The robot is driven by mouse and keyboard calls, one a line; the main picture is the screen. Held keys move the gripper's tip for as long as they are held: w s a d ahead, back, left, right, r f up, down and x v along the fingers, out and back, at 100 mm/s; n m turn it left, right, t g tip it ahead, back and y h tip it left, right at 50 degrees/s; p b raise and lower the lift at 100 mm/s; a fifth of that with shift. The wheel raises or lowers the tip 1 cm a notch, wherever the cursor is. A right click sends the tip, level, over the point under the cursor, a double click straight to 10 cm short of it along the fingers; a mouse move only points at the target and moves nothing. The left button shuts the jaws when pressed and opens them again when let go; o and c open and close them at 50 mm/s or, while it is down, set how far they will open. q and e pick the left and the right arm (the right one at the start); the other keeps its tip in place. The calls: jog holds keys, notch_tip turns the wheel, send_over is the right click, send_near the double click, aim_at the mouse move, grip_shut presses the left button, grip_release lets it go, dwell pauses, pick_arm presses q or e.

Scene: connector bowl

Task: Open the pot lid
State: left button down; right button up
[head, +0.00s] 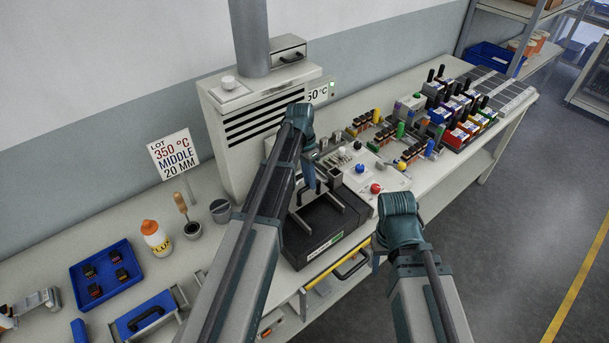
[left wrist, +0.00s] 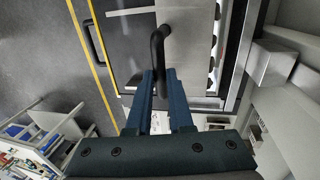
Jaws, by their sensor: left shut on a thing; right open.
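The pot is a dark box (head: 318,238) with a white label on its front, standing on the bench before the grey fume unit. Its lid shows as a grey plate in the left wrist view (left wrist: 196,48), with a black bar handle (left wrist: 158,48). My left gripper (head: 320,186) reaches down over the pot from the left. In the left wrist view its two blue fingers (left wrist: 162,88) are shut on the black handle. My arm hides part of the pot in the head view. My right gripper (head: 377,256) is open, low beside the pot's right; its wrist mostly hides it.
A control panel with coloured knobs (head: 375,188) and racks of small parts (head: 465,120) stand right of the pot. A blue tray (head: 105,272), a yellow bottle (head: 155,238) and a brush in a cup (head: 192,229) stand left. A yellow bar (head: 335,264) runs along the front.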

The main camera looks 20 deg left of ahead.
pick_arm(q)
jog(key=s+d, duration=0.3)
jog(key=d, duration=0.2)
jog(key=shift+s+d, duration=0.35)
jog(key=shift+s, duration=0.05)
jog(key=c, duration=0.8)
grip_release()
notch_tip(320, 180, up, 14)
jog(key=w+a+p, duration=0.1)
jog(key=a+p, duration=0.1)
jog(key=p, duration=1.1)
jog(key=shift+w+a+f, duration=0.15)
jog(key=shift+w+f, duration=0.1)
